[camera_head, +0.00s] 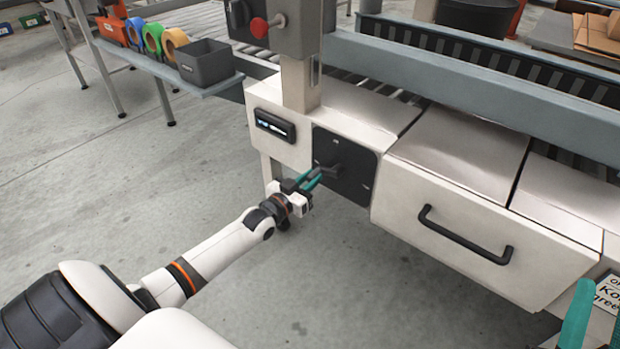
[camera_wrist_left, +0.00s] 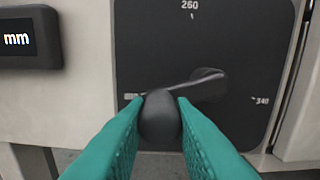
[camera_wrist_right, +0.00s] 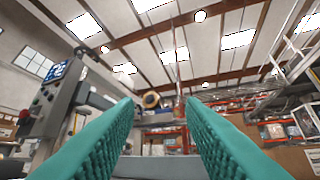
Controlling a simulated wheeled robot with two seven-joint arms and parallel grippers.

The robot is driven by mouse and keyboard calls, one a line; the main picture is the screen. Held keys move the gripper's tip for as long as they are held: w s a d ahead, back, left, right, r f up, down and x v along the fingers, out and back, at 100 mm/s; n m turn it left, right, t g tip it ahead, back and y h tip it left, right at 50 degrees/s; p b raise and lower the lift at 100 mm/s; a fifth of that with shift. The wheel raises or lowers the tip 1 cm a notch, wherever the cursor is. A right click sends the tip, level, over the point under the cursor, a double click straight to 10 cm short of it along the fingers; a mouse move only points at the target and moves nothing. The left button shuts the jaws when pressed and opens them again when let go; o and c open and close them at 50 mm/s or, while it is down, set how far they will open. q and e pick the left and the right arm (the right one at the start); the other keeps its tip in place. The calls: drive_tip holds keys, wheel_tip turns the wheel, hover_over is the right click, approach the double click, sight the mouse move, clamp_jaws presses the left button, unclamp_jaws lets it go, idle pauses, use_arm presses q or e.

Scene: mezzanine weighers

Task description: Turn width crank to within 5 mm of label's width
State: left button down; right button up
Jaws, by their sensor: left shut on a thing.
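The width crank (camera_head: 326,170) is a dark lever on a black square dial plate (camera_head: 352,152) on the front of the cream machine. In the left wrist view its arm (camera_wrist_left: 188,90) runs from the hub down-left to a rounded black knob (camera_wrist_left: 160,122). My left gripper (camera_head: 312,180) is shut on that knob, with a teal finger on each side. The plate shows 260 at the top and 340 at the right. A small display (camera_head: 274,126) is left of the plate; only "mm" reads clearly in the left wrist view. My right gripper (camera_wrist_right: 160,108) is open and empty.
A drawer front with a black handle (camera_head: 465,235) juts out right of the plate. A partly cut-off sign (camera_head: 608,294) is at the lower right. Tape rolls (camera_head: 152,38) and a grey bin (camera_head: 206,64) sit on a shelf at the upper left. The floor in front is clear.

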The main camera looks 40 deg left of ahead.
use_arm(q)
drive_tip(key=shift+r, duration=0.1)
drive_tip(key=c, duration=1.2)
unclamp_jaws()
drive_tip(key=shift+c, duration=0.2)
use_arm(e)
drive_tip(key=shift+w+a+f+g, duration=0.1)
drive_tip(key=shift+w+f+g, duration=0.55)
drive_tip(key=shift+f+g, duration=0.1)
use_arm(q)
drive_tip(key=shift+s, duration=0.15)
drive_tip(key=s, duration=0.1)
drive_tip(key=s+p, duration=0.1)
drive_tip(key=s, duration=0.1)
drive_tip(key=s+p, duration=0.1)
drive_tip(key=s, duration=0.1)
drive_tip(key=shift+a+r, duration=0.1)
drive_tip(key=shift+a, duration=0.15)
drive_tip(key=s+p, duration=0.2)
drive_tip(key=s, duration=0.4)
drive_tip(key=shift+s+a, duration=0.25)
drive_tip(key=shift+s, duration=0.1)
use_arm(e)
wheel_tip(320, 180, down, 14)
drive_tip(key=d+g+h, duration=0.2)
drive_tip(key=g+h, duration=0.2)
drive_tip(key=g, duration=0.7)
drive_tip(key=shift+w+f, duration=0.2)
drive_tip(key=shift+w, duration=0.2)
